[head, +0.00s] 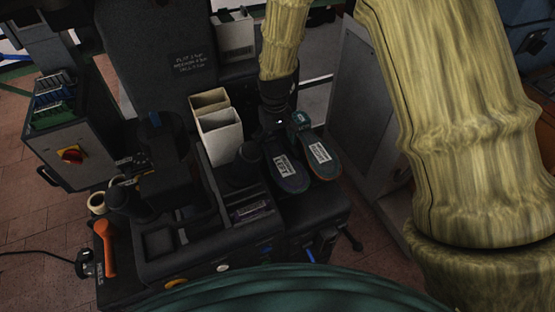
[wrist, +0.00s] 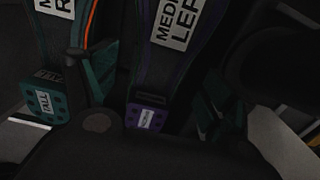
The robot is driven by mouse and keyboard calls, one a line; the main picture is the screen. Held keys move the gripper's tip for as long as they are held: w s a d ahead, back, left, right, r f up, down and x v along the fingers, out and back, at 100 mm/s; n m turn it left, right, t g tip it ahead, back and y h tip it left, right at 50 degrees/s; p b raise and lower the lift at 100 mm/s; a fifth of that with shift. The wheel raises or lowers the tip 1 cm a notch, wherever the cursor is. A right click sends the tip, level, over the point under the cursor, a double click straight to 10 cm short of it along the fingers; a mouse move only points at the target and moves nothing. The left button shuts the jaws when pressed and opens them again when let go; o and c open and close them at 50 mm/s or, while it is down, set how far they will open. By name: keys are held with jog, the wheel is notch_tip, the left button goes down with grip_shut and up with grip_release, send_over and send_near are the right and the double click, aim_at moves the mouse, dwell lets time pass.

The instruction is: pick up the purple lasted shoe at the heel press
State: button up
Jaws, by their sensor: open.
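The purple lasted shoe (head: 291,184) lies sole up, with a white label, beside the press in the head view. In the wrist view the purple shoe (wrist: 148,72) runs down the middle, its label reading "MEDI… LEFT" and its purple heel end near the camera. My gripper (head: 282,128) is over the heel end of the shoes. In the wrist view my gripper (wrist: 155,80) is open, with one finger on each side of the purple shoe. I cannot tell whether either finger touches it.
A green-trimmed shoe (head: 322,157) lies close alongside on the right; in the wrist view it is at left, with a heel block (wrist: 46,105) marked "TALL". Cream bins (head: 220,135) stand left of my gripper. A grey cabinet (head: 362,125) stands to the right.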

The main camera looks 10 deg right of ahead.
aim_at(274, 150)
jog(key=shift+w+a+f, duration=0.1)
jog(key=shift+a+f, duration=0.05)
jog(key=shift+f, duration=2.2)
jog(key=c, duration=1.2)
jog(key=shift+c, duration=0.5)
jog(key=shift+r, duration=0.15)
